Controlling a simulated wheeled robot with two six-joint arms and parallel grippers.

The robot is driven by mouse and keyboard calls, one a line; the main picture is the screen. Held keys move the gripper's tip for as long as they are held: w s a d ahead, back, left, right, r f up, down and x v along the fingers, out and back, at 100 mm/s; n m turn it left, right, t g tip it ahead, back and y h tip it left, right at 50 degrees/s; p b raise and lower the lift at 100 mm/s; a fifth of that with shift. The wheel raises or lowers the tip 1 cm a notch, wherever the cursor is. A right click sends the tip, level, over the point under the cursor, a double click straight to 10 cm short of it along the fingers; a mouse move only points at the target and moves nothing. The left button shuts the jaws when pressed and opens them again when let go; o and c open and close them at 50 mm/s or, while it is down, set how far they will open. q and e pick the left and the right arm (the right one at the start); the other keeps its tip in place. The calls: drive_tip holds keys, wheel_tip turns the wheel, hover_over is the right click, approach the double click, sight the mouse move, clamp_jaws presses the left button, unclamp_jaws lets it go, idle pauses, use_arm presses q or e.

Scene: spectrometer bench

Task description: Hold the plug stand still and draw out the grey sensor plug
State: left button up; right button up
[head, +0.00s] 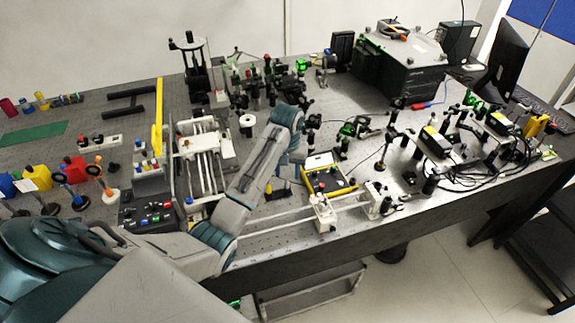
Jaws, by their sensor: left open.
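My left arm reaches in from the lower left and folds up over the middle of the bench. I cannot pick out the plug stand or the grey sensor plug with certainty. A yellow-framed meter box (328,177) with a white top stands to the right of my forearm, nearer the front edge than the gripper. A small dark block with yellow (277,191) sits left of it, beside my forearm. My right gripper is out of the picture.
A white rail carries a white block (323,214) along the front edge. A white frame with rods (203,158) stands left of my forearm. Dark optics with cables (450,150) crowd the right. A large dark box (402,62) stands at the back.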

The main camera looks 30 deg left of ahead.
sight(287, 184)
use_arm(q)
drive_tip(key=f, duration=0.1)
drive_tip(key=f+p, duration=0.1)
drive_tip(key=f, duration=0.1)
drive_tip(key=shift+w+a+f, duration=0.2)
wheel_tip(287, 184, down, 3)
drive_tip(key=shift+p, duration=0.4)
drive_tip(key=shift+f, duration=0.35)
drive_tip(key=shift+c, duration=0.6)
clamp_jaws()
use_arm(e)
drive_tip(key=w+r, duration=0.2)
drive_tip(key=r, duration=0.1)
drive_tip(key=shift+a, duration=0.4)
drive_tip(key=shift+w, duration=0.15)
